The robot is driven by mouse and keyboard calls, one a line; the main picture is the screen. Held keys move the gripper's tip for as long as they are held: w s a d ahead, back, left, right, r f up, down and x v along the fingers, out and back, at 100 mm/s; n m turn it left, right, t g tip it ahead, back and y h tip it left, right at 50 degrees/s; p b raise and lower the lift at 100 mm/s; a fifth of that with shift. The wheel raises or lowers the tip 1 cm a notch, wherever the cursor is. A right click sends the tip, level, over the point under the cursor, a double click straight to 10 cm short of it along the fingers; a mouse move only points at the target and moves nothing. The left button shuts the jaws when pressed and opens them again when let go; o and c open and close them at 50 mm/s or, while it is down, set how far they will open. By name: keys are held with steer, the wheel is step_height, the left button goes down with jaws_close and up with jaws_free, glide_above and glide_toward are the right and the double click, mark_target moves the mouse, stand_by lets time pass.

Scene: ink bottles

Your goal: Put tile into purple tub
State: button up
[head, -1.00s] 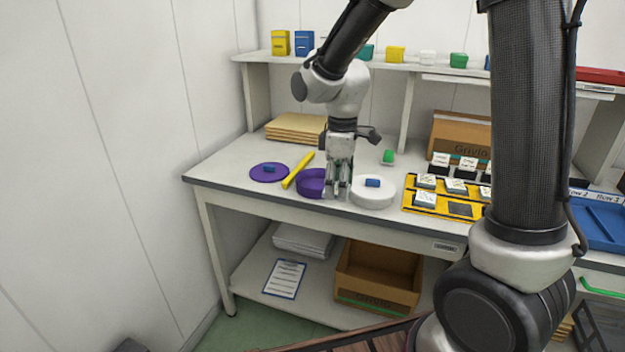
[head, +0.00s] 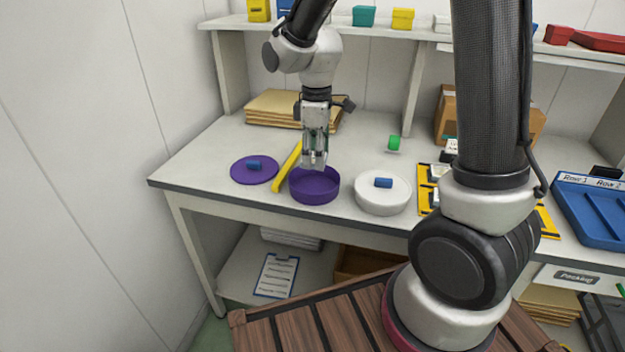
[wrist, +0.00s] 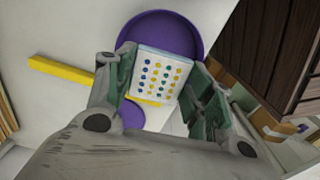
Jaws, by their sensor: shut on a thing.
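The purple tub (head: 314,190) stands open on the white table, and its dark inside shows. My gripper (head: 314,164) points down over the tub's back part. In the wrist view my gripper (wrist: 160,85) is shut on the tile (wrist: 160,75), a pale square with rows of blue, green and yellow dots. The tile appears in front of the purple tub (wrist: 165,25), covering part of it. In the head view the tile is hard to make out between the fingers. Its exact height above the tub cannot be told.
A purple lid (head: 240,174) with a blue knob lies left of the tub, with a yellow bar (head: 286,170) between them. A white round container (head: 382,204) with a blue knob stands close right. A green object (head: 394,142) is behind it. Brown envelopes (head: 275,108) lie at the back.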

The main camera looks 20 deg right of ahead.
mark_target(315, 188)
step_height(315, 188, down, 8)
steer(key=shift+r, duration=0.1)
stand_by(0.4)
steer(key=o, duration=0.8)
